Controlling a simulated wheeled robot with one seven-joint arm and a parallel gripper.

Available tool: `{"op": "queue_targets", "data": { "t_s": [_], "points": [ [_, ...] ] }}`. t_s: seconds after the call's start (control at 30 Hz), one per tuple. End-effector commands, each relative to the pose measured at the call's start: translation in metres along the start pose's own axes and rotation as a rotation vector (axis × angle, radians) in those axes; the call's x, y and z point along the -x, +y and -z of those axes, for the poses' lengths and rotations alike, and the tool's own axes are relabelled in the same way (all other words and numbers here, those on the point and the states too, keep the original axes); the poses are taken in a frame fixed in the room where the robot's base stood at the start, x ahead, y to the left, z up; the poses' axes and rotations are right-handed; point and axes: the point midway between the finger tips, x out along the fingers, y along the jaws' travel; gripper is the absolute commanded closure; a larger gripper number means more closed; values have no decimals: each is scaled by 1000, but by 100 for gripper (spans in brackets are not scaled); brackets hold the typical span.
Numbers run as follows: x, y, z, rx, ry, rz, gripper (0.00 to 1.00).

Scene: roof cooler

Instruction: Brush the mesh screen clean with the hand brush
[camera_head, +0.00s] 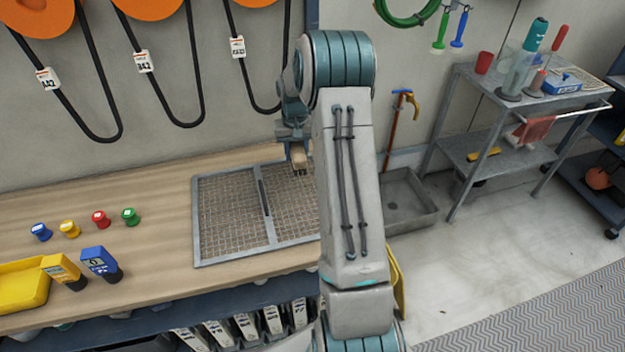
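The mesh screen (232,215) lies flat on the wooden bench, a grey metal frame with a middle bar and brownish mesh on both sides. My arm hides part of its right side. My gripper (297,143) is above the screen's far right part, pointing down and partly hidden by my arm. It appears shut on the hand brush (299,157), a tan block with dark bristles facing down. The bristles are at or just above the mesh; I cannot tell whether they touch.
Four small coloured knobs, including a blue one (41,232), stand left of the screen. A yellow tray (22,287) and two handheld meters (100,263) are at the front left. A floor basin (405,200) and a metal cart (500,160) are to the right.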

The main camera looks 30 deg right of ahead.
Motion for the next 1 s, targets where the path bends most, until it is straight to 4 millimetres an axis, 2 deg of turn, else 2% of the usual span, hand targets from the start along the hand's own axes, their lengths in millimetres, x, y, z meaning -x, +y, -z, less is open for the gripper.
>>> {"op": "queue_targets", "data": {
  "t_s": [0.03,0.1,0.3,1.0],
  "points": [
    [10,-1,0,1,3,0,100],
    [18,-2,0,3,3,0,100],
    [30,-3,0,5,1,0,100],
    [32,-4,0,5,2,0,100]
  ]
}}
